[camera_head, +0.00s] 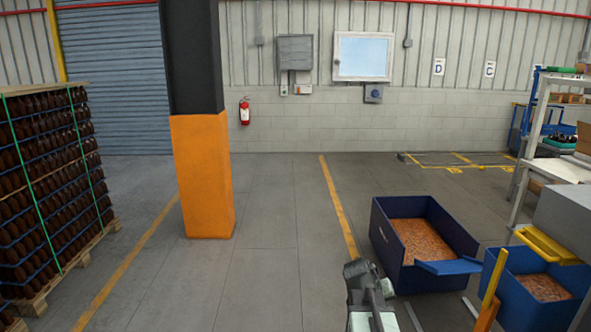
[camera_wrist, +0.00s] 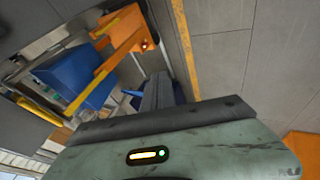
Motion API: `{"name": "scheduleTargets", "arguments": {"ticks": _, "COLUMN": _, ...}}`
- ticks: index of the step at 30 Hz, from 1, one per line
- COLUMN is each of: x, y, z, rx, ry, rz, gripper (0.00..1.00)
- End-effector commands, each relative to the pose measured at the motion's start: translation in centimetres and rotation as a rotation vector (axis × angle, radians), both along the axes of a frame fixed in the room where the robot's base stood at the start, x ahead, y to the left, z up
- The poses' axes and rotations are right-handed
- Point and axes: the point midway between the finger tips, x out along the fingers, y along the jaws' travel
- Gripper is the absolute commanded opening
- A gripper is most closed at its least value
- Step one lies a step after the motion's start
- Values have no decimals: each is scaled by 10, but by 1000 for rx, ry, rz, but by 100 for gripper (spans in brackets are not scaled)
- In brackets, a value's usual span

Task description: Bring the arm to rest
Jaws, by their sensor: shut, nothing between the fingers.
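My arm shows at the bottom of the head view, right of centre, as a grey-green body with dark parts, low over the floor. In the wrist view my gripper (camera_wrist: 157,80) shows as dark grey fingers beyond the pale green wrist housing. The fingers are shut and hold nothing. The wrist view is strongly tilted. No bottle is near the fingers.
An orange-and-black pillar (camera_head: 203,180) and a pallet of stacked amber bottles (camera_head: 50,180) stand left. The middle floor (camera_head: 270,230) is clear.

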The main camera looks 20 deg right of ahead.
Motion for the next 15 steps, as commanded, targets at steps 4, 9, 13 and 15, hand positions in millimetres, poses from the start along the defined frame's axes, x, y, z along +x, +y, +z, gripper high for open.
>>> {"name": "scheduleTargets", "arguments": {"ticks": 4, "x": 23, "y": 133, "z": -17, "rx": 137, "ry": 33, "rz": 160, "gripper": 0}}
{"name": "scheduleTargets", "arguments": {"ticks": 9, "x": 7, "y": 258, "z": -33, "rx": 319, "ry": 114, "rz": 289, "gripper": 0}}
{"name": "scheduleTargets", "arguments": {"ticks": 13, "x": -24, "y": 302, "z": -40, "rx": 478, "ry": 192, "rz": 306, "gripper": 0}}
{"name": "scheduleTargets", "arguments": {"ticks": 15, "x": -34, "y": 312, "z": -40, "rx": 530, "ry": 224, "rz": 307, "gripper": 0}}
